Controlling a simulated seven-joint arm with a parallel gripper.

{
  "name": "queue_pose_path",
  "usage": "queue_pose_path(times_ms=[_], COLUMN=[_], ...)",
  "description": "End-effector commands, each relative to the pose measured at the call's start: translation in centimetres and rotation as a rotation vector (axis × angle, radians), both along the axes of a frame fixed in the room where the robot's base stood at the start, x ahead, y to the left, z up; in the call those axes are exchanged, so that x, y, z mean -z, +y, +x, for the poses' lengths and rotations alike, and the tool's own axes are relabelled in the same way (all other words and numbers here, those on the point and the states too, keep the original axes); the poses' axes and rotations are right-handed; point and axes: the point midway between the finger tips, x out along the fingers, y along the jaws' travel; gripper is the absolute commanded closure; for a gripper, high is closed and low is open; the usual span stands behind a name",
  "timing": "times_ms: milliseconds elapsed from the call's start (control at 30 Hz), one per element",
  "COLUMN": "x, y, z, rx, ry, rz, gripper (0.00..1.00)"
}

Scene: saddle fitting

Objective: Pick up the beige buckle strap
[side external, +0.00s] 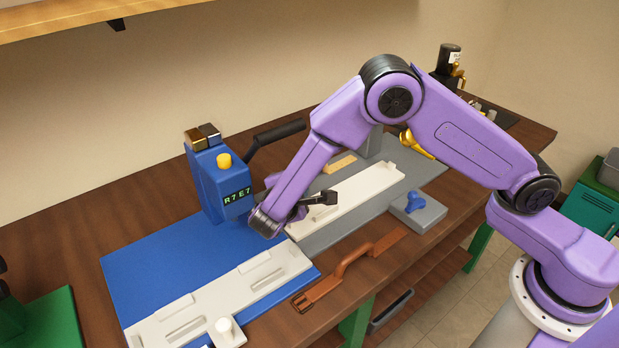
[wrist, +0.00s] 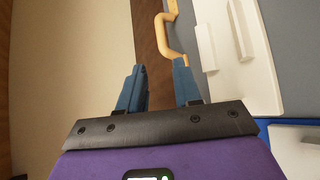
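The beige buckle strap (wrist: 172,45) shows in the wrist view beyond my fingertips, with a raised bend in its middle. Its near end passes close to the right finger, and I cannot tell how far apart they are. In the side view, a beige piece (side external: 339,163) that appears to be this strap lies behind the white plate, partly hidden by my arm. My gripper (wrist: 160,68) is open, with nothing between its two blue fingers. In the side view, my gripper (side external: 318,199) is low over the work, left of the beige piece.
A brown buckle strap (side external: 350,266) lies along the front. A blue machine (side external: 220,184) with a black lever stands at the left. White plates (side external: 350,205) lie on the grey base and blue mat (side external: 150,265). A grey block with a blue knob (side external: 413,203) sits at the right.

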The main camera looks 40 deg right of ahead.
Motion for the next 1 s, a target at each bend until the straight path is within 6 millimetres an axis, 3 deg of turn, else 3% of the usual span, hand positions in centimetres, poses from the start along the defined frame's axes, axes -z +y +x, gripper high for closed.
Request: queue_pose_path(times_ms=[400, 1000], x=[3.1, 6.0], y=[-5.6, -9.5], z=[4.5, 8.3], rx=[0.003, 0.003], ry=[0.004, 0.004], rz=[0.001, 0.001], gripper=[0.67, 0.67])
